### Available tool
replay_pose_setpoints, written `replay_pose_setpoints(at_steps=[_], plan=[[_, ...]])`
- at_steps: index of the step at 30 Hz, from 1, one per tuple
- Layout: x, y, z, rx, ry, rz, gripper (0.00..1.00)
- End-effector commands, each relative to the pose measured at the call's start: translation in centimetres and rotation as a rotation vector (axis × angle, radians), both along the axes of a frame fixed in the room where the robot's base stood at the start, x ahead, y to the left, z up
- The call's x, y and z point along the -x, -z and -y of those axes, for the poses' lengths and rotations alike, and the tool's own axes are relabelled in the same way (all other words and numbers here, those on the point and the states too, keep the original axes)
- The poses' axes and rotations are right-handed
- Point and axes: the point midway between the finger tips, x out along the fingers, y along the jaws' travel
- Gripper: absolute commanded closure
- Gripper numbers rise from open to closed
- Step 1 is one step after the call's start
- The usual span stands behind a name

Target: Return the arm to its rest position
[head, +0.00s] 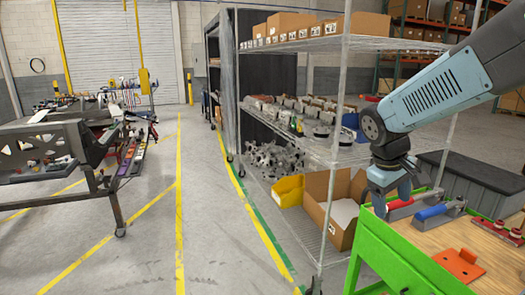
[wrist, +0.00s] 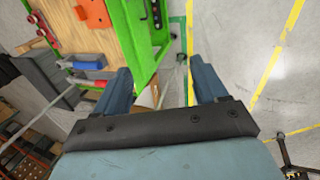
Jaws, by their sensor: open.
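My arm (head: 440,92) reaches in from the right in the head view, bent at the elbow. My gripper (head: 388,198) points down near the back left corner of the green workbench (head: 385,250). In the wrist view my gripper (wrist: 160,68) shows two blue fingers spread apart, with nothing between them. The green bench frame (wrist: 148,50) and grey floor lie beyond the fingers. I cannot tell the exact gap between the fingertips and the bench.
On the wooden bench top are a red cylinder (head: 400,203), a blue cylinder (head: 432,212), an orange plate (head: 459,264) and red parts (head: 497,231). A wire shelf (head: 325,150) with boxes stands close behind.

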Motion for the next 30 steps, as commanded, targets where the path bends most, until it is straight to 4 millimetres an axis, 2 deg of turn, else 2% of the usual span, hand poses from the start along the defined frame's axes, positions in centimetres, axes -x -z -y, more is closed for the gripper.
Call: replay_pose_setpoints(at_steps=[9, 18, 24, 30], plan=[[5.4, -3.6, -2.9, -0.196, 0.149, 0.200, 0.28], [9.7, -5.8, -5.7, -0.355, 0.260, 0.360, 0.28], [11.0, -6.3, -6.7, -0.405, 0.292, 0.409, 0.28], [11.1, -6.4, -6.8, -0.412, 0.297, 0.413, 0.28]])
